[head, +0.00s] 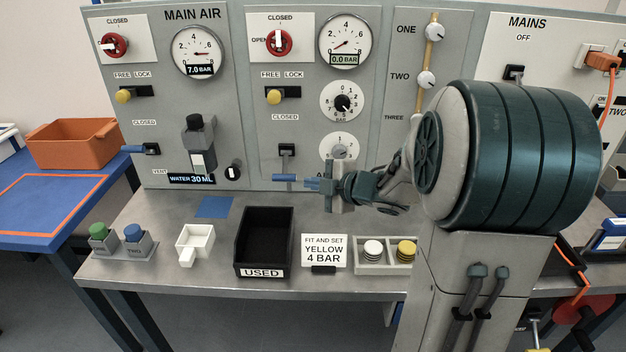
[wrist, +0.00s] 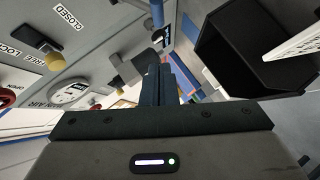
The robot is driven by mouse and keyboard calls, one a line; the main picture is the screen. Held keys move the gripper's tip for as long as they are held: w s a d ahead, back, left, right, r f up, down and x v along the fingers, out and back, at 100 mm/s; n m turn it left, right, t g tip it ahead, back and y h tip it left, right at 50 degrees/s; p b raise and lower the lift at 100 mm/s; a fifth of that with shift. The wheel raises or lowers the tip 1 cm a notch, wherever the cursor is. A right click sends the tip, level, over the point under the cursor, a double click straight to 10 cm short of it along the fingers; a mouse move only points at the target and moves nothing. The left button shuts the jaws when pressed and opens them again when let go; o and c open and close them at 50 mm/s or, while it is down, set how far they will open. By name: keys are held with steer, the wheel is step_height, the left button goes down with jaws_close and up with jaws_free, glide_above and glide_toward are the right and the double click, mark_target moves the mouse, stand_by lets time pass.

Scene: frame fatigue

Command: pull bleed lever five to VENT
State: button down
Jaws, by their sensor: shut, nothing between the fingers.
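A blue-handled lever (head: 284,178) sits below a black slotted block on the middle panel, under a CLOSED label. No number is readable on it, and any VENT label there is not visible. Another blue-handled lever (head: 133,149) is on the left panel, between CLOSED and VENT labels. My gripper (head: 308,184) is in front of the middle panel, just right of the middle lever's handle, fingers pointing left. Its fingers are shut and empty, with no clear contact with the handle. In the wrist view the shut fingers (wrist: 160,75) point toward a blue handle (wrist: 157,12).
The black USED bin (head: 262,269) stands on the bench below my gripper. A white sign (head: 324,249) and a grey tray (head: 371,267) with discs stand right of it. Yellow knobs (head: 274,97) and gauges stick out above.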

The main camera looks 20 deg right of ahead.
glide_toward(279, 179)
steer(key=a, duration=0.2)
steer(key=w+a, duration=0.1)
steer(key=a, duration=0.1)
steer(key=shift+w+a+b, duration=0.1)
steer(key=shift+w+b, duration=0.1)
steer(key=shift+b, duration=0.1)
steer(key=shift+w+d+f, duration=0.25)
steer(key=shift+w+f, duration=0.05)
steer(key=shift+w, duration=0.1)
steer(key=shift+w+d+f, duration=0.25)
steer(key=shift+w, duration=0.2)
steer(key=shift+w+d+f, duration=0.25)
steer(key=shift+w+f, duration=0.15)
steer(key=shift+w, duration=0.25)
